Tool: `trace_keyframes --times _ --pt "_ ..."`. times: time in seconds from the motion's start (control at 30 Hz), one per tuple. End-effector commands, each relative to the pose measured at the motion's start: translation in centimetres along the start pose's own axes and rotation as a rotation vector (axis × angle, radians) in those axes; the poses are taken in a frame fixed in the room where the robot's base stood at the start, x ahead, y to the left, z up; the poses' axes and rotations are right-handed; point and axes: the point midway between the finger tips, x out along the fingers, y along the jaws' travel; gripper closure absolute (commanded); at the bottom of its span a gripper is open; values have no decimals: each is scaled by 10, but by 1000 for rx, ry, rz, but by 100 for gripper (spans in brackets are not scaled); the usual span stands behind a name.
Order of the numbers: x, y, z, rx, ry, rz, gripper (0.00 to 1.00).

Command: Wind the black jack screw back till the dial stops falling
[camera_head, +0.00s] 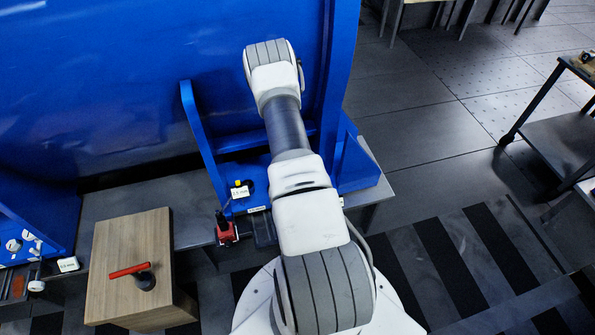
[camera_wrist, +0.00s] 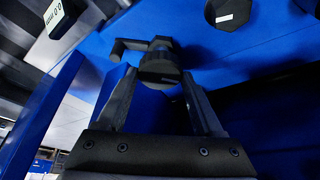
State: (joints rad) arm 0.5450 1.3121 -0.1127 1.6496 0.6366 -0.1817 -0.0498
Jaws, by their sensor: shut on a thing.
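In the wrist view, the black jack screw (camera_wrist: 158,63) has a round dark head and a bent side bar, set against a blue surface. My gripper (camera_wrist: 160,82) has one finger on each side of its head and is shut on it. A white readout (camera_wrist: 54,15) at the top left of the wrist view shows digits like 0.0, tilted and cut by the frame edge. In the head view my arm hides the gripper and the screw. A small white tag (camera_head: 240,191) with faint figures sits on the blue foot there.
A large blue motor housing (camera_head: 130,80) fills the back left. A red block (camera_head: 226,231) stands by its foot. A wooden box (camera_head: 125,238) carries a red-handled tool (camera_head: 133,270). A dark cart (camera_head: 560,145) stands far right. The floor between is clear.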

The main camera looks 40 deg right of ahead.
Motion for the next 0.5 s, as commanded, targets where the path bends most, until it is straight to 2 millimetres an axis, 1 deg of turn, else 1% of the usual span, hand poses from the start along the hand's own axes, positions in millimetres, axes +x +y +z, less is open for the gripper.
trace_keyframes --times 0.07,0.5 --pt "2 1 -3 -61 7 -30 87" --pt "2 2 -4 -417 8 -175 87"
